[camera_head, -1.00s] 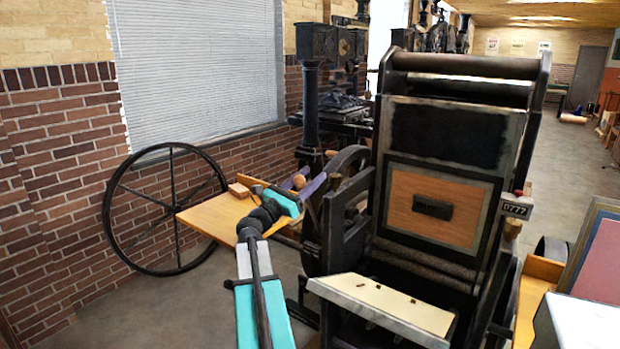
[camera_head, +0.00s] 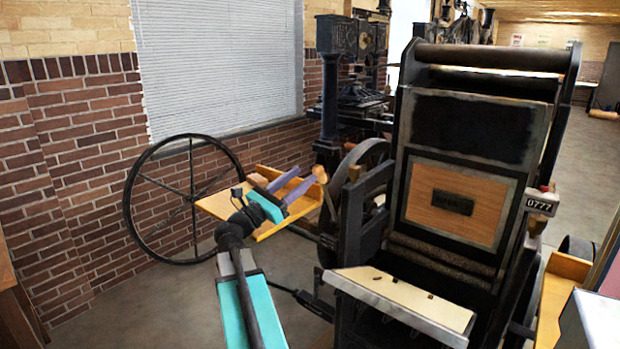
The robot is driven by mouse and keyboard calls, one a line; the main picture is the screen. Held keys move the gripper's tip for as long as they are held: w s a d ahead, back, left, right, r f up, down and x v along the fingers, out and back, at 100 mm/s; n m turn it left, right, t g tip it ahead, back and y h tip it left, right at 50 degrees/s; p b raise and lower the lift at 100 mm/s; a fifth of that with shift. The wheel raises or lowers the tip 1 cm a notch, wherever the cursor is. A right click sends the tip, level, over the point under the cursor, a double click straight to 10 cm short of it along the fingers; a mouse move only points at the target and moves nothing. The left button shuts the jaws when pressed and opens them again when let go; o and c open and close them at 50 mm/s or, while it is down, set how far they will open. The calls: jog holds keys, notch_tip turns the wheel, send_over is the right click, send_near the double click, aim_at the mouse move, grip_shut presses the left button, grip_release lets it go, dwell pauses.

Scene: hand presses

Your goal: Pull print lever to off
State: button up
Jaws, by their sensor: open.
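The print press (camera_head: 470,150) stands at the right, dark metal with a wooden panel in its upright bed. A lever with a rounded wooden knob (camera_head: 320,173) rises at its left side; I take this as the print lever. My gripper (camera_head: 305,176), with purple fingers on a teal body, is open and points right toward the knob. The fingertips appear close to the knob, with one overlapping it in the picture. I cannot tell whether they touch, or whether the knob is between the fingers. The lever's lower part is partly lost against the dark frame.
A wooden side board (camera_head: 285,225) lies below and behind my gripper. A large spoked wheel (camera_head: 190,200) stands by the brick wall. A pale tilted tray (camera_head: 400,297) projects from the press front. Open floor shows at the lower left.

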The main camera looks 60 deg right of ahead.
jog(key=shift+w+a, duration=0.25)
jog(key=shift+a, duration=0.45)
